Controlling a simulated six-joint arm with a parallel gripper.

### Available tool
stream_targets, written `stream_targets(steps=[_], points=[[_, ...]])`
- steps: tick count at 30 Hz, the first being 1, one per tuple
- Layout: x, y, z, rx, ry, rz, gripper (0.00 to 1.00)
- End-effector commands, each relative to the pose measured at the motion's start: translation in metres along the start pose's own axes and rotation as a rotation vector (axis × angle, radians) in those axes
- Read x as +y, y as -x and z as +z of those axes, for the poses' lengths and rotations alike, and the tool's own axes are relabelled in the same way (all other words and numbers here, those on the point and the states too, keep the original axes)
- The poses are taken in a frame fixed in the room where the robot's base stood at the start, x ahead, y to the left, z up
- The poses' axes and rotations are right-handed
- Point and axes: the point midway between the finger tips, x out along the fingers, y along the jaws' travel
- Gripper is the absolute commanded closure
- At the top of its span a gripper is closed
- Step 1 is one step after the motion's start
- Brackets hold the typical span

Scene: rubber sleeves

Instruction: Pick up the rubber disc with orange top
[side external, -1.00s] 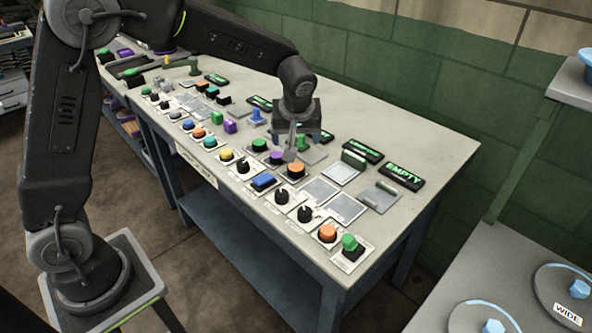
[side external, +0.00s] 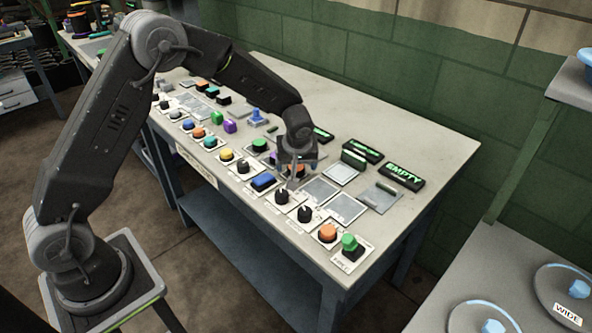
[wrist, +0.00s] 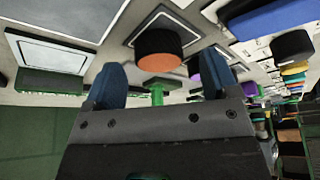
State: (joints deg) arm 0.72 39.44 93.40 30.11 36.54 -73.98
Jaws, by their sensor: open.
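A black rubber disc with an orange top (wrist: 158,48) sits on a pale square plate in the wrist view. In the side view, an orange-topped disc (side external: 299,170) shows partly hidden under my gripper (side external: 296,178). My gripper, also in the wrist view (wrist: 160,80), is open, with its two blue fingers spread apart. The disc lies beyond the gap between them, and nothing is held. Another orange-topped disc (side external: 327,232) stands near the table's front right corner, left of a green-topped piece.
A green wall stands behind.

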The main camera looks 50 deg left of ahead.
Motion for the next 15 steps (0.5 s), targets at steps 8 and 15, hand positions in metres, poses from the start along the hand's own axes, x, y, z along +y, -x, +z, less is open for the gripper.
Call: stream_targets(steps=[8,15], points=[[0.0001,-0.0143,0.0000,0.000,0.000,0.001,0.19],[0.0000,-0.0139,0.0001,0.000,0.000,0.001,0.32]])
